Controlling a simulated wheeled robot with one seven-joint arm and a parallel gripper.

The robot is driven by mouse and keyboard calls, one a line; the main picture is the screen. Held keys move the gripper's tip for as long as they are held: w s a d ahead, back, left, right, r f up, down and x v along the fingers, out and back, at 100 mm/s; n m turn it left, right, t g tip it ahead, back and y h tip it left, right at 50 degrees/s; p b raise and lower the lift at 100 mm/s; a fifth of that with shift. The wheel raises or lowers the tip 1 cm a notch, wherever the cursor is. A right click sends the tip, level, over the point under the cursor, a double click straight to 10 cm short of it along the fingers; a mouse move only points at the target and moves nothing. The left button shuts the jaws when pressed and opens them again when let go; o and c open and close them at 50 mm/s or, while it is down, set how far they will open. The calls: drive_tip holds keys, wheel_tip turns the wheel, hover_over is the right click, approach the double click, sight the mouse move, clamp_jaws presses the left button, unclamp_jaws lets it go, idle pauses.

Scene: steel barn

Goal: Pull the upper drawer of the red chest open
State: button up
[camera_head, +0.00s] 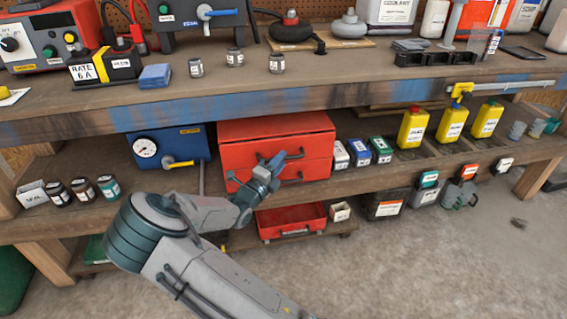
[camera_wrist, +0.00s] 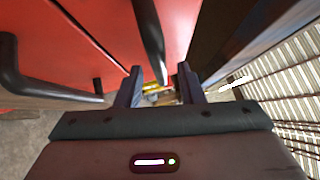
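The red chest (camera_head: 260,127) stands on the shelf under the bench in the head view. Its upper drawer (camera_head: 240,158) looks shut, its front about level with the lower drawer (camera_head: 319,171). The upper drawer's dark handle (camera_head: 296,154) is partly hidden by my gripper (camera_head: 275,162). In the wrist view, my gripper (camera_wrist: 161,82) is open, with a finger on each side of the upper handle (camera_wrist: 150,38). The handle appears between the fingers with gaps at both sides; I cannot tell how deep it sits. The lower handle (camera_wrist: 12,65) is at the left.
The bench top (camera_head: 330,80) overhangs the chest closely. A blue gauge box (camera_head: 180,140) stands left of the chest, and small boxes (camera_head: 360,152) stand right. A red open tray (camera_head: 290,222) lies below. The floor (camera_head: 430,265) in front right is mostly clear.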

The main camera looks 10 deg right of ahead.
drive_tip(key=shift+x, duration=1.15)
clamp_jaws()
drive_tip(key=shift+s, duration=0.1)
